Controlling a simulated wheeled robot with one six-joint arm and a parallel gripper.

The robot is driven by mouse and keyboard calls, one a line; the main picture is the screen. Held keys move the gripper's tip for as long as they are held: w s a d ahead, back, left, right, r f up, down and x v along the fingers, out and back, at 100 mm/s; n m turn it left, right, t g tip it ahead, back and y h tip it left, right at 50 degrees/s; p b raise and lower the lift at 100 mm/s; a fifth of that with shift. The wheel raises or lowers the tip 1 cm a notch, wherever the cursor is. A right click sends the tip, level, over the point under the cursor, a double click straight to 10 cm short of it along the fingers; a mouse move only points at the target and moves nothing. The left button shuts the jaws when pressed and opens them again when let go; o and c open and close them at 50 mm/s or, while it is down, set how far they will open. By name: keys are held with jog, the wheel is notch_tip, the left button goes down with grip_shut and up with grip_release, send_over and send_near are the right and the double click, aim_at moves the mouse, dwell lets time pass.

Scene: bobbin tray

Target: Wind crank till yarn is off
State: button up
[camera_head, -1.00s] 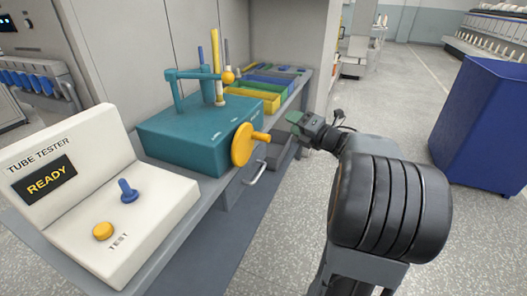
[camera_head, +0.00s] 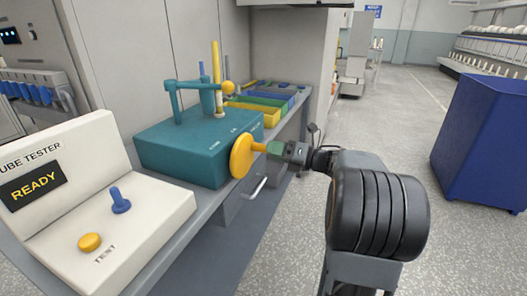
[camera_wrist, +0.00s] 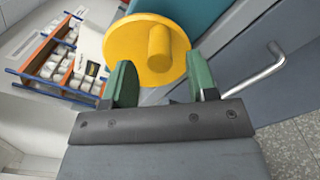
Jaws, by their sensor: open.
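The yellow crank disc (camera_head: 241,157) is on the front side of a teal winder box (camera_head: 195,150), with a short yellow handle (camera_head: 259,147) sticking out toward my gripper (camera_head: 275,149). In the wrist view the disc (camera_wrist: 125,45) and handle (camera_wrist: 159,52) show just ahead of my gripper (camera_wrist: 160,75). Its green fingers are open, with the handle end lined up between them and a gap on each side. Any yarn on the tube is too small to make out.
A white tube tester (camera_head: 130,205) reading READY, with a blue peg and yellow button, stands left of the winder. Coloured bins (camera_head: 262,107) lie behind it. A drawer handle (camera_head: 255,188) juts out below the crank. A blue bin (camera_head: 485,140) stands right; floor between is clear.

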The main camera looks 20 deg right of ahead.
aim_at(264, 149)
jog(key=shift+x, duration=2)
jog(key=shift+c, duration=0.3)
jog(key=c, duration=0.9)
jog(key=shift+o, duration=0.2)
jog(key=shift+f, duration=0.1)
